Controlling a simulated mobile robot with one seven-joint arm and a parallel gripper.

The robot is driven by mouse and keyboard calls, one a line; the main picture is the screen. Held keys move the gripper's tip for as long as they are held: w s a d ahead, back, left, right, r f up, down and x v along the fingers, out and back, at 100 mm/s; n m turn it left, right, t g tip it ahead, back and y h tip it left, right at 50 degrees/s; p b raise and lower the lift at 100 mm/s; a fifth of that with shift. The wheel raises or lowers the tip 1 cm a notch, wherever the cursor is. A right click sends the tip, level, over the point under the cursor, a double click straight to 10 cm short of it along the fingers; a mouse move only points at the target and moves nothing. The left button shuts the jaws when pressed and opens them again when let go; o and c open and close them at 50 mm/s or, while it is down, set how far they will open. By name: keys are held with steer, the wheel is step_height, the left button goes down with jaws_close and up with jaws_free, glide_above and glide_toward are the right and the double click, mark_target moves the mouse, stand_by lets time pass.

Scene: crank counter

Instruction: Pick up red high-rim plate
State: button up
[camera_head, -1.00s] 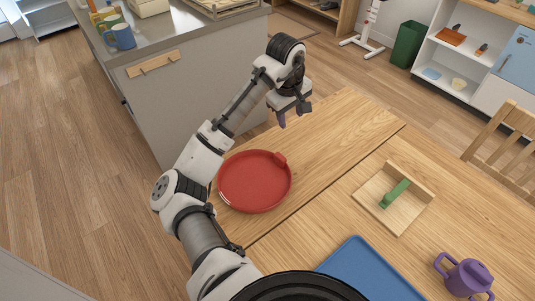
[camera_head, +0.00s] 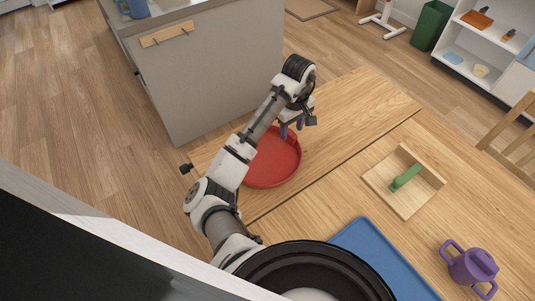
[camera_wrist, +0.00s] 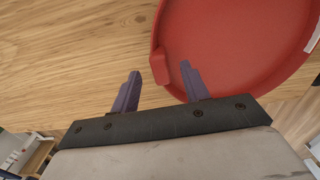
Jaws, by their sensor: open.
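The red high-rim plate (camera_head: 272,160) lies flat on the wooden table, near its left end, with a raised red block on its rim. My arm partly covers the plate's left side in the head view. My gripper (camera_head: 296,129) is open and empty above the far rim of the plate. In the wrist view the two purple fingers of my gripper (camera_wrist: 160,82) stand apart, close to the rim block of the plate (camera_wrist: 235,50). The block lies just beyond and between the fingertips. I cannot tell the exact height gap.
A grey counter (camera_head: 210,80) stands behind left. The table's far part is clear.

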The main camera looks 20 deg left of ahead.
steer(key=shift+f, duration=1.45)
jaws_close()
